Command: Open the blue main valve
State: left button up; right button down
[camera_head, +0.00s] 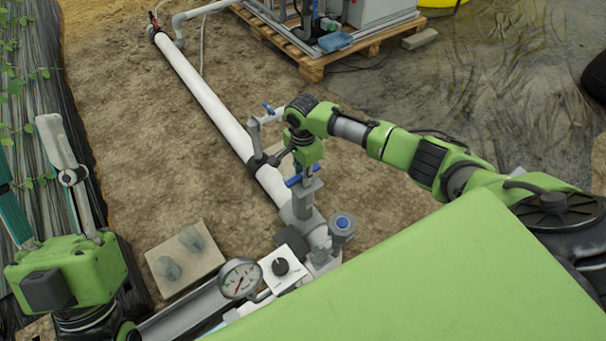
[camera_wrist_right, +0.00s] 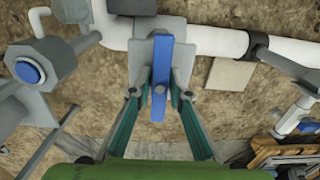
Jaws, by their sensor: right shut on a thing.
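The blue main valve is a blue lever (camera_wrist_right: 159,78) on a grey valve body on the white main pipe. In the right wrist view the lever lies crosswise to the pipe. In the head view the blue lever (camera_head: 294,181) shows partly, the rest hidden by my gripper. My right gripper (camera_head: 308,172) reaches down onto it from above. In the wrist view my right gripper (camera_wrist_right: 160,92) has its teal fingers on both sides of the lever, shut on it. My left gripper (camera_head: 28,140) is at the far left, fingers spread, empty, away from the valve.
A smaller blue valve handle (camera_head: 268,107) sits on a side branch near my right wrist. A pressure gauge (camera_head: 240,278), a black knob (camera_head: 281,267) and a blue-capped fitting (camera_head: 342,222) stand close by. A concrete block (camera_head: 185,260) lies left. Bare soil is left of the pipe.

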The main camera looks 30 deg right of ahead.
jog(key=shift+s+n+p, duration=0.1)
jog(key=shift+n+p, duration=0.6)
jog(key=shift+n, duration=0.5)
pick_arm(q)
jog(key=w+f+g+y+p, duration=0.1)
jog(key=w+f+g+y, duration=0.2)
jog(key=w+f+g, duration=0.7)
pick_arm(e)
jog(key=n, duration=0.3)
jog(key=shift+f, duration=0.1)
jog(key=n+p, duration=0.2)
jog(key=n, duration=0.2)
jog(key=shift+s+n, duration=0.1)
jog(key=shift+n, duration=0.3)
jog(key=n+p, duration=0.1)
jog(key=n, duration=0.8)
pick_arm(q)
jog(key=s+a+f+g+y, duration=0.1)
jog(key=s+f+g, duration=0.1)
jog(key=f, duration=0.6)
jog(key=s+a+f+g+y, duration=0.1)
jog(key=s+f+g, duration=0.1)
jog(key=f, duration=0.6)
jog(key=shift+s+n+g, duration=0.3)
jog(key=shift+s+g, duration=0.1)
jog(key=shift+s, duration=0.3)
pick_arm(e)
jog(key=c, duration=1.8)
grip_release()
jog(key=shift+f, duration=0.1)
